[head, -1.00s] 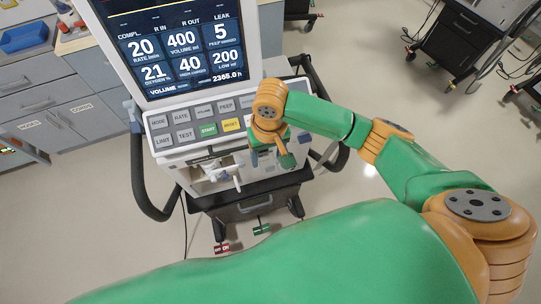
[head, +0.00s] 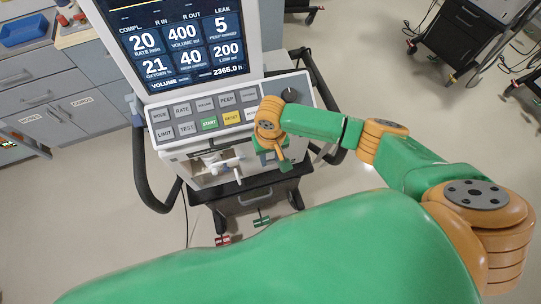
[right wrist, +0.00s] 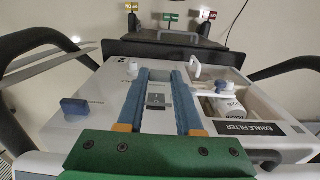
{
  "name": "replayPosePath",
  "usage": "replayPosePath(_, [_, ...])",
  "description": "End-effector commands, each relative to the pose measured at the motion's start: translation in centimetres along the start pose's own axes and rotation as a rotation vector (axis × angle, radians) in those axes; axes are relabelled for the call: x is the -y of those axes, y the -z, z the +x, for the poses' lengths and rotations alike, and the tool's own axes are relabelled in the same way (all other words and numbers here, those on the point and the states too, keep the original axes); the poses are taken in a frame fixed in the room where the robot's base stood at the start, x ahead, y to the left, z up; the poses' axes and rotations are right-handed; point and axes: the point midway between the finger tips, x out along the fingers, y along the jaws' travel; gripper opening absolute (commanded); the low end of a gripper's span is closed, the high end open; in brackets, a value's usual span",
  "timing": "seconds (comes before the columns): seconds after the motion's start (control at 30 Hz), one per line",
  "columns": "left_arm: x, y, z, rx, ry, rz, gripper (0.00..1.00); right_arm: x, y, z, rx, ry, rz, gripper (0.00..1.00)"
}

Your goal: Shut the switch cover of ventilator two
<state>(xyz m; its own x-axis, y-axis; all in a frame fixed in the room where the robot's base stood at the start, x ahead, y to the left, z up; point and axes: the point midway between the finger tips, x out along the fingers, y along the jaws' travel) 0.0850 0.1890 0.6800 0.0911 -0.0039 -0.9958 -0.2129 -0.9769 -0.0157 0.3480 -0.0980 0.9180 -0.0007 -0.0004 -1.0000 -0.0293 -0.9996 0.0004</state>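The ventilator (head: 165,98) stands in front of me, with its lit screen (head: 180,45) and button panel (head: 205,110). My right gripper (right wrist: 162,72) is at its lower front, right of the white fittings. In the right wrist view its two blue fingers are apart with nothing held between them. A small grey switch plate (right wrist: 156,98) shows between the fingers. I cannot make out for certain which part is the switch cover or how it stands; the fingers and palm hide part of this area. My left gripper is not in view.
A blue knob (right wrist: 75,107) is left of the fingers, and a white hook-shaped part (right wrist: 195,66) is just right of them. The exhale filter bay (right wrist: 235,105) is further right. Dark curved handles flank the ventilator. Cabinets (head: 60,85) stand at left; a cart (head: 462,40) stands far right.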

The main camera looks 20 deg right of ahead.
Motion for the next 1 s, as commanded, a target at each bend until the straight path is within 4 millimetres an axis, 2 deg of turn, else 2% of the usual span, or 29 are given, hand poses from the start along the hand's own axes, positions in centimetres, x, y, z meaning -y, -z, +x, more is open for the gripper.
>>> replayPosePath(0.47, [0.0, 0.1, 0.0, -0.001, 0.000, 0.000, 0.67, 0.0, -0.3, 0.5, -0.074, 0.001, -0.001, 0.00])
replayPosePath(0.8, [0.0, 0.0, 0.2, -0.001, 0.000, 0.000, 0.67, 0.0, -1.3, 2.4, -0.346, 0.004, 0.001, 0.00])
replayPosePath(1.0, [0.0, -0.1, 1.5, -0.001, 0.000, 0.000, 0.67, 0.0, -1.5, 4.2, -0.534, 0.004, 0.002, 0.00])
